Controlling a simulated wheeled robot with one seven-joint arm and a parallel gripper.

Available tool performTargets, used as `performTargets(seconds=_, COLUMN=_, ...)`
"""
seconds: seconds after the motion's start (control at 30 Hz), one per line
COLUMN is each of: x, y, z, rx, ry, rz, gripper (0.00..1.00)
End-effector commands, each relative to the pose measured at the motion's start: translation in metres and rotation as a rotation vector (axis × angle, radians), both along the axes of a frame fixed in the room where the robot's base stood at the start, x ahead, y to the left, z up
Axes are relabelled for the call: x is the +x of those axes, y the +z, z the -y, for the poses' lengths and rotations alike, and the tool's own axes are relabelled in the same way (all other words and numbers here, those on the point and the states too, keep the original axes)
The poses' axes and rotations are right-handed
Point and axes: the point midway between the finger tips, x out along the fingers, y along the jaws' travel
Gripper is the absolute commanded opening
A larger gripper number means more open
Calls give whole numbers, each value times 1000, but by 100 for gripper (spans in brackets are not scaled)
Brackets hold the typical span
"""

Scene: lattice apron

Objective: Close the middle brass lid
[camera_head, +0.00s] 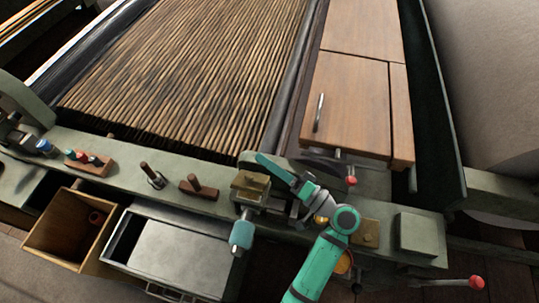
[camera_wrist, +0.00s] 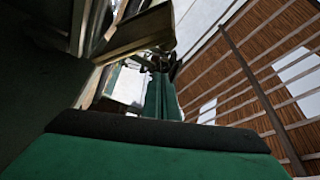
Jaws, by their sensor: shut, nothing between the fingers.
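A brass-topped box (camera_head: 250,184) stands on the grey-green rail in the head view, with its top raised above the rail. A flatter brass piece (camera_head: 368,233) lies further right on the rail. My arm hides much of the rail between them, so I cannot tell for sure which is the middle lid. My gripper (camera_head: 264,161) is shut and empty, just behind and above the brass-topped box. In the wrist view, my gripper (camera_wrist: 160,62) points away from the camera. A tilted brass-edged plate (camera_wrist: 139,32) is close to its left; I cannot tell if they touch.
A wooden peg block (camera_head: 198,188) and a block with red and blue knobs (camera_head: 88,162) stand left on the rail. An open wooden box (camera_head: 68,245) and grey drawer (camera_head: 175,257) sit below. A wooden cabinet (camera_head: 350,95) and slatted bed (camera_head: 195,70) lie behind.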

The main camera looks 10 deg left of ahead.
Motion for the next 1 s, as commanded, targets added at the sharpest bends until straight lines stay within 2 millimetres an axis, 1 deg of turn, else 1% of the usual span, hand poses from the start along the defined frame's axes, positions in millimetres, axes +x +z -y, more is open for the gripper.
performTargets(seconds=0.17, x=-15, y=-2, z=-3, rx=0, ry=2, rz=-3, gripper=0)
performTargets(seconds=0.47, x=-38, y=-11, z=-6, rx=-40, ry=1, rz=268, gripper=0)
performTargets(seconds=0.8, x=-59, y=-26, z=-9, rx=-89, ry=0, rz=580, gripper=0)
performTargets(seconds=0.9, x=-64, y=-31, z=-10, rx=-100, ry=-1, rz=657, gripper=0)
performTargets(seconds=1.0, x=-68, y=-36, z=-11, rx=-100, ry=0, rz=651, gripper=0)
